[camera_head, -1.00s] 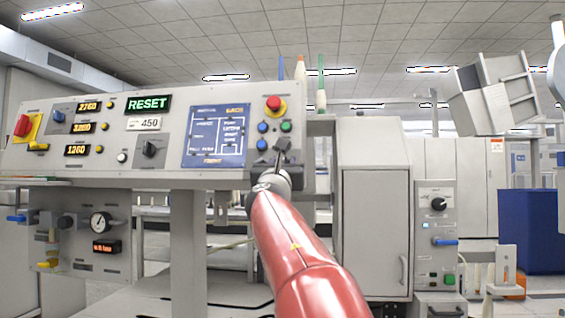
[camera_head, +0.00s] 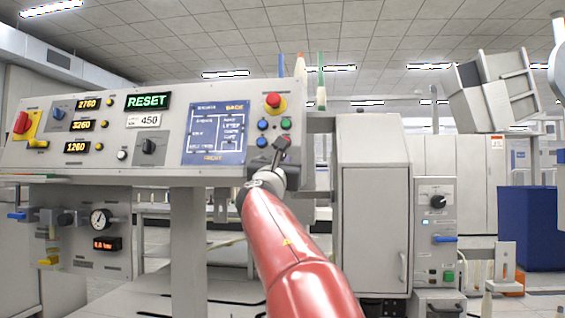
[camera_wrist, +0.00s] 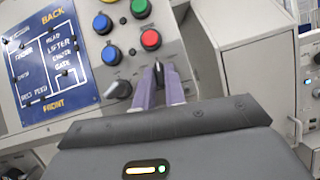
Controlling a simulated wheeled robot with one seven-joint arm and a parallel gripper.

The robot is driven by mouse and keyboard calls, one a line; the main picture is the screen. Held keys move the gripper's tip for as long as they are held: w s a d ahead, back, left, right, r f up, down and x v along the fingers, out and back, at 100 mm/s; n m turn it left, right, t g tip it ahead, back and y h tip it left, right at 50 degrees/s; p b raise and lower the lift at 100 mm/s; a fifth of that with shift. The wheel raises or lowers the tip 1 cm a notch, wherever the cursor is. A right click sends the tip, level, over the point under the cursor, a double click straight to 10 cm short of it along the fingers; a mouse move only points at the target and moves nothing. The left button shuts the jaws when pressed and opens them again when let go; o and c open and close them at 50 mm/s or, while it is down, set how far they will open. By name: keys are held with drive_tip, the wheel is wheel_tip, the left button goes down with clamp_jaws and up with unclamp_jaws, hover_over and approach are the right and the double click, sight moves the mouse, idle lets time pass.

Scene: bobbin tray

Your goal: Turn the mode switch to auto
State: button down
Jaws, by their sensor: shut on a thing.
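The mode switch (camera_wrist: 157,70) appears as a small dark lever between my fingertips in the wrist view, low on the right end of the grey control panel. My gripper (camera_wrist: 160,76) is shut on it. In the head view my gripper (camera_head: 280,155) is at the panel's lower right corner, below the coloured buttons. My wrist and fingers hide most of the switch there, and I cannot read its position or labels.
A red emergency knob (camera_head: 273,101) and several round buttons (camera_wrist: 111,55) sit close above my fingers. A black knob (camera_wrist: 118,89) is just left of them. A blue diagram plate (camera_head: 214,134) lies further left. A grey cabinet (camera_head: 375,220) stands on the right.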

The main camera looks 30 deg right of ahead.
drive_tip(key=m+g+h+p, duration=0.1)
drive_tip(key=m, duration=0.1)
drive_tip(key=m+g+h+p, duration=0.1)
drive_tip(key=m+g, duration=0.1)
drive_tip(key=m, duration=0.1)
drive_tip(key=m+g+h, duration=0.1)
drive_tip(key=m, duration=0.1)
drive_tip(key=shift+w+a+r+m+g+p, duration=0.2)
drive_tip(key=shift+a+m+g+p, duration=0.1)
drive_tip(key=shift+g+p, duration=0.1)
drive_tip(key=shift+m+g+h+p, duration=0.3)
drive_tip(key=shift+m+g+p, duration=0.85)
drive_tip(key=shift+m, duration=0.85)
drive_tip(key=shift+f, duration=0.1)
drive_tip(key=c, duration=1.5)
unclamp_jaws()
drive_tip(key=shift+o, duration=0.2)
drive_tip(key=b+v, duration=0.1)
drive_tip(key=v, duration=0.6)
drive_tip(key=shift+a+b, duration=0.3)
drive_tip(key=shift+b, duration=0.1)
drive_tip(key=shift+s+f, duration=0.15)
drive_tip(key=shift+s, duration=0.05)
